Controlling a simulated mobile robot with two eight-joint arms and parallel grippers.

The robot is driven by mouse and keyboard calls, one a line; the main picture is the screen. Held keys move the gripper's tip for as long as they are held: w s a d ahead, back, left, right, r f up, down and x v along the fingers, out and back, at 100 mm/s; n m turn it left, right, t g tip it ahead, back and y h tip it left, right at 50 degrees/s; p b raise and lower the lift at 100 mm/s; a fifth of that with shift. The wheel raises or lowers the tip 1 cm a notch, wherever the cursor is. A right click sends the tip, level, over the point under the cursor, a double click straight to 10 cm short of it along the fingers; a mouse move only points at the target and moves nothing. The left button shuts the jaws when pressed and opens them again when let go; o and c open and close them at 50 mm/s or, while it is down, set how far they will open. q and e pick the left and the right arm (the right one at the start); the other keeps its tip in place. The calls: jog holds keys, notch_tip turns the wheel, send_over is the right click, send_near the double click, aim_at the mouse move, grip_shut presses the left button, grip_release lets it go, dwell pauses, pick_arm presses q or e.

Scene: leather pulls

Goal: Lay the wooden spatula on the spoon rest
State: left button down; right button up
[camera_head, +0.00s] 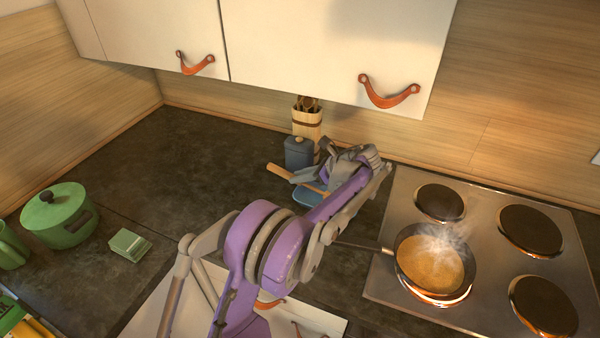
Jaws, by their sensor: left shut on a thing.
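The wooden spatula (283,172) shows as a light wooden strip over the blue spoon rest (306,197). Its left end sticks out past the gripper, and the rest of it is partly hidden. My left gripper (322,174), on a purple and grey arm, is shut on the spatula, just above the spoon rest. The arm and gripper cover the spoon rest's right side. I cannot tell whether the spatula touches the spoon rest. My right gripper is not in view.
A blue lidded jar (299,153) and a wooden utensil holder (307,121) stand behind the gripper. A steaming pan (437,262) sits on a glowing burner of the hob (480,215) at right. A green pot (60,215) stands at left.

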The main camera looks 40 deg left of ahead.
pick_arm(q)
jog(key=shift+f, duration=0.5)
jog(key=c, duration=0.7)
grip_release()
jog(key=shift+o, duration=0.2)
jog(key=v, duration=1.1)
jog(key=shift+b, duration=0.3)
jog(key=shift+a, duration=0.1)
